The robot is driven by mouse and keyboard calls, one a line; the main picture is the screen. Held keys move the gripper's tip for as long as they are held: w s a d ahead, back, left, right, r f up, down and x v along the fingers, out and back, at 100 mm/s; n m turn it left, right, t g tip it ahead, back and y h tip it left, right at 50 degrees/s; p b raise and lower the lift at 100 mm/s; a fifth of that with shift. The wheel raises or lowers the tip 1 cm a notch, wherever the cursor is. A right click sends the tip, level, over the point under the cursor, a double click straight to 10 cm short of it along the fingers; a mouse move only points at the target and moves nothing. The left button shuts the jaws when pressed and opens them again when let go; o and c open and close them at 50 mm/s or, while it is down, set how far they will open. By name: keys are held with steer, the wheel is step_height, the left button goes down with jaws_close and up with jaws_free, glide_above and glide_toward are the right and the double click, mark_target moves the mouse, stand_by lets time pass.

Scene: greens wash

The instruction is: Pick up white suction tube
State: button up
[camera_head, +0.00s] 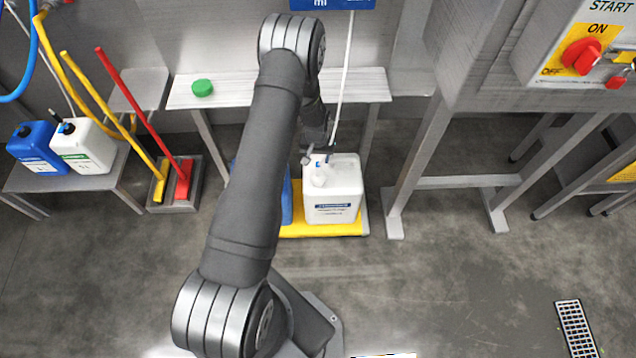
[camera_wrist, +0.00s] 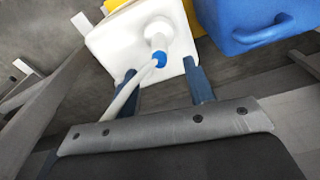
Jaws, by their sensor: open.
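The white suction tube (camera_head: 343,75) hangs from above, beneath a blue sign, and runs down to the white canister (camera_head: 334,205). In the wrist view, the white suction tube (camera_wrist: 143,76) slants from lower left to a blue collar (camera_wrist: 160,59) at the canister's top. My gripper (camera_head: 318,156) is over the canister top. In the wrist view, my gripper (camera_wrist: 160,70) is open, its two dark blue fingers apart, with the tube's collar end appearing between them. Whether a finger touches the tube, I cannot tell.
The canister stands on a yellow base (camera_head: 318,229), beside a blue canister (camera_wrist: 262,25) partly hidden by my arm. A steel shelf (camera_head: 365,84) with a green lid (camera_head: 202,88) lies behind. A steel table leg (camera_head: 418,165) stands to the right.

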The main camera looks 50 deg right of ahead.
mark_target(318, 171)
steer(key=shift+w+r+y, duration=0.2)
steer(key=shift+r+y, duration=0.1)
steer(key=shift+r, duration=0.55)
step_height(318, 171, down, 6)
steer(key=shift+f, duration=0.15)
steer(key=shift+s+d+f, duration=0.1)
steer(key=shift+d+f, duration=0.05)
steer(key=shift+f, duration=1.25)
steer(key=shift+d+f, duration=0.15)
steer(key=shift+f, duration=1.2)
jaws_close()
